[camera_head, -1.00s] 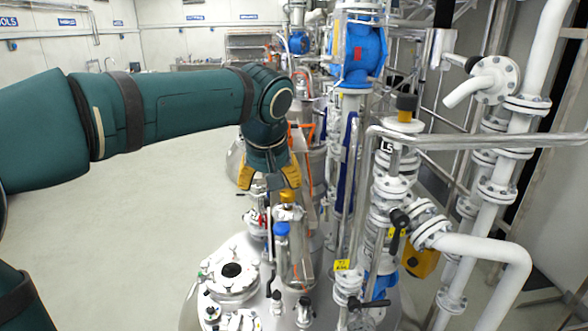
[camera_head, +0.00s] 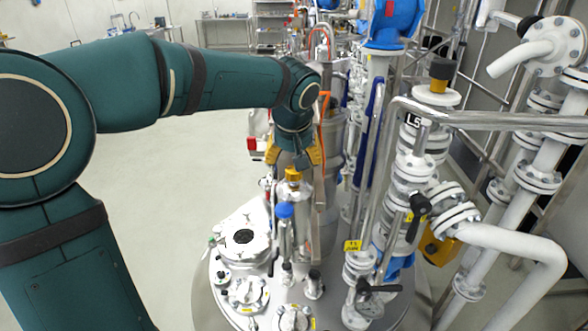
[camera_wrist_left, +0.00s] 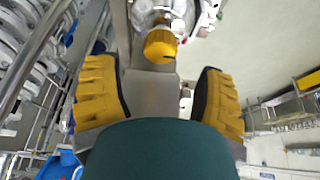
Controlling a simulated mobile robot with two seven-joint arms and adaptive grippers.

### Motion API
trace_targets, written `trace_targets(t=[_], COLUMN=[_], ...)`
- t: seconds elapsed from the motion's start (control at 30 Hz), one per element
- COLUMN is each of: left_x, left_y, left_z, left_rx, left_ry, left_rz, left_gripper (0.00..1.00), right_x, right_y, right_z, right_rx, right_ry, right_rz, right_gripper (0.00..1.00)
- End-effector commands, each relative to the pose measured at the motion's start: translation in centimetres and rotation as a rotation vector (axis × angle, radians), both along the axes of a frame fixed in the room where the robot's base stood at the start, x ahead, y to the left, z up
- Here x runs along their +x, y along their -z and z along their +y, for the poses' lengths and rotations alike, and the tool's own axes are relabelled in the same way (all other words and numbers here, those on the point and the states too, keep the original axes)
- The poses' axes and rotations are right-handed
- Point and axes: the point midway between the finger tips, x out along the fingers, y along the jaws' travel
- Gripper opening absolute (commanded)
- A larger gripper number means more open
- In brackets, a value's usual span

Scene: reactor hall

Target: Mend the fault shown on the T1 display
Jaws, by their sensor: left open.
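My left gripper (camera_head: 294,155) is open, with its yellow fingers pointing down over the top of the reactor vessel (camera_head: 222,300). A yellow cap (camera_head: 292,174) on an upright fitting shows just below the fingers in the head view. In the left wrist view the yellow cap (camera_wrist_left: 160,46) appears near the line between the open fingertips (camera_wrist_left: 157,66), and nothing is held. My right gripper is not in view.
A blue-capped fitting (camera_head: 285,211) stands just in front of the yellow cap. A white flanged port (camera_head: 243,237) is to its left. A valve column labelled L5 (camera_head: 412,121) and a metal rail (camera_head: 500,119) crowd the right. Open floor (camera_head: 150,190) lies left.

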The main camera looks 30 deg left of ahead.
Motion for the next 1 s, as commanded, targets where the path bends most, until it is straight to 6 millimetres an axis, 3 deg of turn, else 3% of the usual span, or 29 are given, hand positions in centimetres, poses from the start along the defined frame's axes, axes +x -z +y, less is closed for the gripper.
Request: trace_targets(t=[0.1,0.3,0.7,0.77,0.9,1.0], left_x=[0.6,1.4,1.6,1.6,1.6,1.6], left_y=[2.0,4.0,4.5,4.5,4.5,4.5], left_z=[0.4,0.9,1.0,1.0,1.0,1.0], left_rx=[0.001,0.001,0.0,0.0,0.001,0.001], left_ry=[0.0,0.0,0.001,0.001,0.001,0.001], left_rz=[0.004,0.002,0.0,0.0,-0.001,-0.001], left_gripper=[0.7,0.7,0.7,0.54,0.05,0.02], right_x=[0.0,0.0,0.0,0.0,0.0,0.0], right_y=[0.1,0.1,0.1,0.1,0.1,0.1], right_z=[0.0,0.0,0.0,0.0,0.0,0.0], right_rx=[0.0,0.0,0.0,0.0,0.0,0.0], right_ry=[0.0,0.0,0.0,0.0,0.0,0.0], right_rz=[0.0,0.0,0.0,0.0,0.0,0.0], right_gripper=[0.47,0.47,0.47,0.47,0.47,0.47])
